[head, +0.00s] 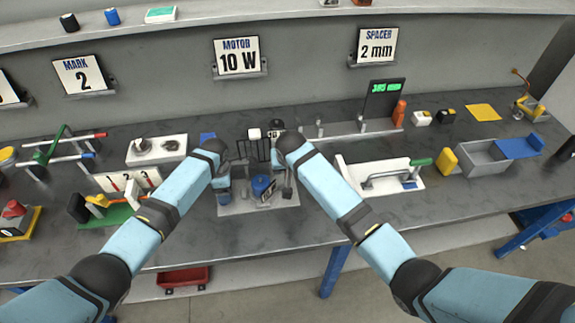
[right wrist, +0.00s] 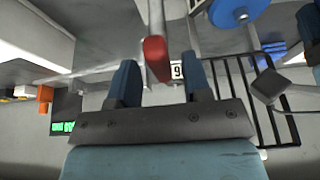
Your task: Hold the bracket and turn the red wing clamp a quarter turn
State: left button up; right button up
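The red wing clamp (right wrist: 156,58) shows in the right wrist view as a red bar on a grey stem. It lies between the two spread fingers of my right gripper (right wrist: 163,84), with a gap on both sides. In the head view my right gripper (head: 287,187) is over the right side of a grey fixture plate (head: 236,209). My left gripper (head: 223,184) is at the plate's left side; its fingers are too small to read. I cannot make out the bracket clearly, and the red wing is hidden in the head view.
A blue round part (head: 261,186) stands on the plate between my grippers, with a black wire rack (head: 256,147) behind it. A green stand (head: 118,216) is to the left. The bench front is clear.

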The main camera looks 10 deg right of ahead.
jog(key=shift+r, duration=0.1)
jog(key=v, duration=1.2)
jog(key=shift+a, duration=0.1)
